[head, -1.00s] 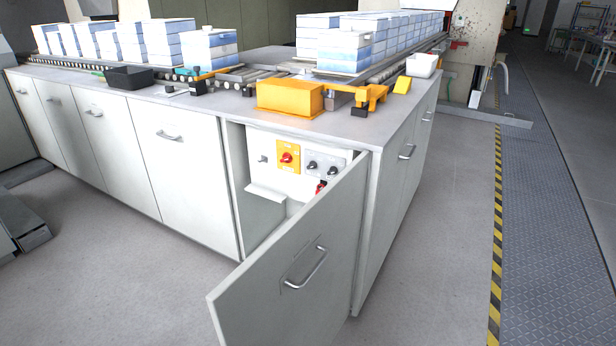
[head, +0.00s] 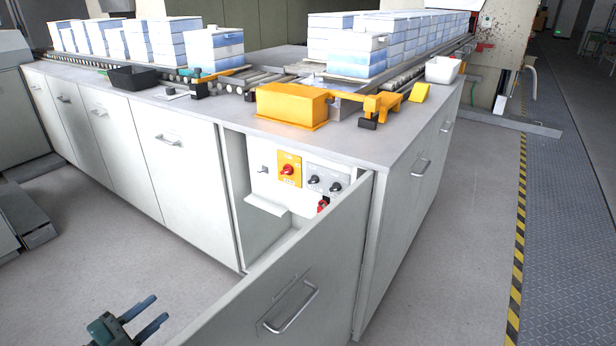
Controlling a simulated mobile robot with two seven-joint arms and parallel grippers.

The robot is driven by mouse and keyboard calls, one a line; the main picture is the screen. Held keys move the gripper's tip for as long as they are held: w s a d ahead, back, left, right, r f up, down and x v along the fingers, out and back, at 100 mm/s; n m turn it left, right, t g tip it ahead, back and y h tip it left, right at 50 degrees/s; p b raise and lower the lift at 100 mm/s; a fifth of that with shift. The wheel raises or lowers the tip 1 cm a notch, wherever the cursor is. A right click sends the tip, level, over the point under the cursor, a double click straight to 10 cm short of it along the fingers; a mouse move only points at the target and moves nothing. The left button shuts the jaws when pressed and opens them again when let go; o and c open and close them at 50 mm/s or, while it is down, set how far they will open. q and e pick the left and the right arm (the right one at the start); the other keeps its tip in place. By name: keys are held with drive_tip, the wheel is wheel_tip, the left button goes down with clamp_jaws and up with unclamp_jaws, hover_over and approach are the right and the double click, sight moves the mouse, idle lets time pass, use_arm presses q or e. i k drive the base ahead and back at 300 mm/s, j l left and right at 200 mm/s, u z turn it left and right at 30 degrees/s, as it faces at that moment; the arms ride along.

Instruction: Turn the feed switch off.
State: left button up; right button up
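An open cabinet bay shows a white control panel (head: 262,183). On it are a red rotary knob on a yellow plate (head: 289,170), two black knobs on a grey plate (head: 325,182), a small toggle (head: 264,169) at the left, and a red part (head: 323,205) lower right, partly hidden by the door. The labels are too small to read, so I cannot tell which is the feed switch. My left gripper (head: 146,318) is at the bottom left, well short of the panel, with its two fingers apart and nothing between them. My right gripper is out of view.
The cabinet door (head: 285,270) stands open toward me, with a metal handle (head: 291,307). Its edge covers the bay's lower right. The grey worktop (head: 215,110) above carries a yellow box (head: 292,104). The floor (head: 120,250) left of the door is clear.

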sight(314, 180)
drive_tip(key=i+l, duration=1.2)
drive_tip(key=i, duration=0.15)
